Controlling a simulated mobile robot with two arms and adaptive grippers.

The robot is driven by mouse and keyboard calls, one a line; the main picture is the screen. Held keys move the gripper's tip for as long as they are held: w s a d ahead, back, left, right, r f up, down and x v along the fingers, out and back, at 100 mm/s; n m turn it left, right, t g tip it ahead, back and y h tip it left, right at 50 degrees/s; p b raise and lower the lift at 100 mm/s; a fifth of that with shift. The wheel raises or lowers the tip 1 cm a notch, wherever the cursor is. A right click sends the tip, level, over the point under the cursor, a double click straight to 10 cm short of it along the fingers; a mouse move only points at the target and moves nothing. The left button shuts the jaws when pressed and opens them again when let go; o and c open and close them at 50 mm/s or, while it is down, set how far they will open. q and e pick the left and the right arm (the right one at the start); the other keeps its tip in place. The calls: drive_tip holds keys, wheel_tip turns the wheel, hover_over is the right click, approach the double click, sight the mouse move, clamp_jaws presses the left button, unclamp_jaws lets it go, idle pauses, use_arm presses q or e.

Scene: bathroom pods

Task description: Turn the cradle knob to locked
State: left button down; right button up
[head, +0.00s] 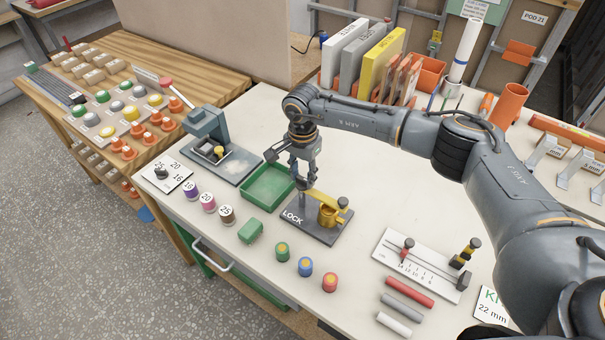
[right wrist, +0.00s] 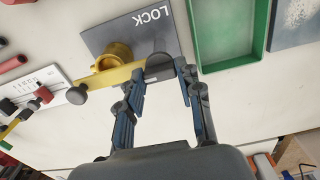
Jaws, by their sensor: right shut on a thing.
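The cradle is a dark grey plate (head: 318,235) marked LOCK, on the white bench top. It carries a yellow cup-like holder (head: 328,214) with a yellow bar; both also show in the right wrist view, the holder (right wrist: 114,54) left of the lettering. A dark round knob (right wrist: 160,64) sits at one end of the bar, and a smaller grey knob (right wrist: 77,95) at the other. My right gripper (head: 303,180) reaches down over the plate's far left side. My left gripper is not in view.
A green tray (head: 266,203) lies just left of the cradle. Several coloured cylinders and a green block (head: 251,231) stand near the front edge. A white slider scale (head: 425,262) lies to the right. Upright boards (head: 378,62) and orange tubs stand at the back.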

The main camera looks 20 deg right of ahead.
drive_tip(key=shift+f+m+b, duration=0.2)
drive_tip(key=shift+m+b, duration=1.5)
drive_tip(key=shift+b, duration=0.15)
drive_tip(key=m+b, duration=0.3)
drive_tip(key=m, duration=0.1)
drive_tip(key=shift+m+b, duration=0.3)
drive_tip(key=shift+b, duration=0.05)
drive_tip(key=m+b, duration=0.3)
drive_tip(key=m, duration=0.2)
drive_tip(key=shift+r, duration=0.1)
drive_tip(key=shift+r+m+b, duration=0.15)
drive_tip(key=shift+m+b, duration=1)
drive_tip(key=shift+m, duration=1.25)
drive_tip(key=o, duration=1.1)
drive_tip(key=shift+o, duration=0.2)
